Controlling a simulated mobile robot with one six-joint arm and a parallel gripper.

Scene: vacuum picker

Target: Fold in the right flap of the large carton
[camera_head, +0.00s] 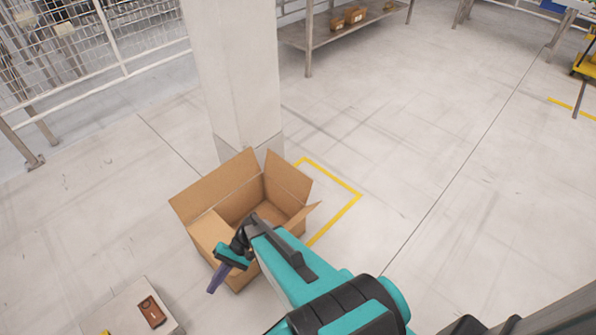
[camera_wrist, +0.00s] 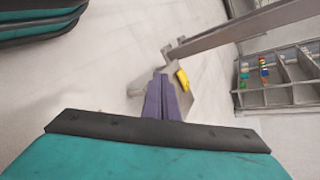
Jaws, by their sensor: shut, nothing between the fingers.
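The large carton (camera_head: 238,207) is an open brown box on the floor beside a pillar. Its back left flap (camera_head: 215,187) stands up and leans outward. Its back right flap (camera_head: 288,177) also stands up. A smaller-looking flap (camera_head: 302,216) sticks out at the front right, partly behind my arm. My arm hides part of the carton's front. My gripper (camera_head: 214,284) has purple fingers, shut and empty, at the carton's front left side; I cannot tell whether it touches the carton. In the wrist view the fingers (camera_wrist: 164,99) lie together, and the carton does not show.
A white pillar (camera_head: 235,80) stands right behind the carton. Yellow floor tape (camera_head: 345,207) runs to its right. A low pale block (camera_head: 125,308) with a brown item (camera_head: 152,312) is at bottom left. Floor to the right is clear. The wrist view shows a shelf (camera_wrist: 280,97).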

